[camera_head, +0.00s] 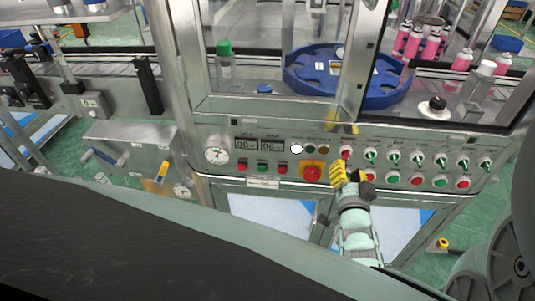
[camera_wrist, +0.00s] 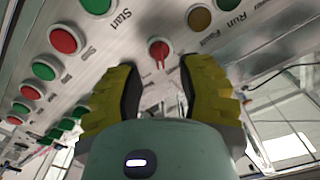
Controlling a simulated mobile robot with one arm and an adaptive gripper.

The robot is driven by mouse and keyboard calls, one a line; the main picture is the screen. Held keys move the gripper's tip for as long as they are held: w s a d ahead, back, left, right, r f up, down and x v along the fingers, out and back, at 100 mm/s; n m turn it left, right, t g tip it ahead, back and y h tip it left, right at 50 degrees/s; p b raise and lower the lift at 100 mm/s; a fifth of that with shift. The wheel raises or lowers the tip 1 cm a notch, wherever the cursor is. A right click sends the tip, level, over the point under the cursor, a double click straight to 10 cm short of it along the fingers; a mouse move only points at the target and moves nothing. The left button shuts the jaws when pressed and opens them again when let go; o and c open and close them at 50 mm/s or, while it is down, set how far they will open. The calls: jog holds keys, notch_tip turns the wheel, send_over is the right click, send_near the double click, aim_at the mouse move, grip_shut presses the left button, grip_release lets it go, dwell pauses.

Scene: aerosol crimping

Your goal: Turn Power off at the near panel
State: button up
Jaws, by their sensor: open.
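The near panel (camera_head: 400,148) is a metal control panel with gauges, lamps, buttons and knobs. A red selector knob (camera_head: 345,152) sits right of the lamps; its handle also shows in the wrist view (camera_wrist: 159,50). I cannot read a Power label beside this knob. My gripper (camera_head: 345,173) has yellow ridged fingers and is just below the red knob. In the wrist view, my gripper (camera_wrist: 161,72) is open, with the red knob in line with the gap between its fingertips. Whether either finger touches the knob cannot be told.
A red emergency button (camera_head: 312,173) on a yellow plate is left of my gripper. Green selector knobs (camera_head: 395,156) and red and green buttons (camera_head: 417,181) lie to the right. Lamps (camera_head: 309,149) are close by. A glass-fronted enclosure with a blue turntable (camera_head: 310,84) stands above.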

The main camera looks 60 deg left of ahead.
aim_at(347, 160)
jog(key=shift+x, duration=2.5)
jog(key=shift+o, duration=0.4)
grip_shut()
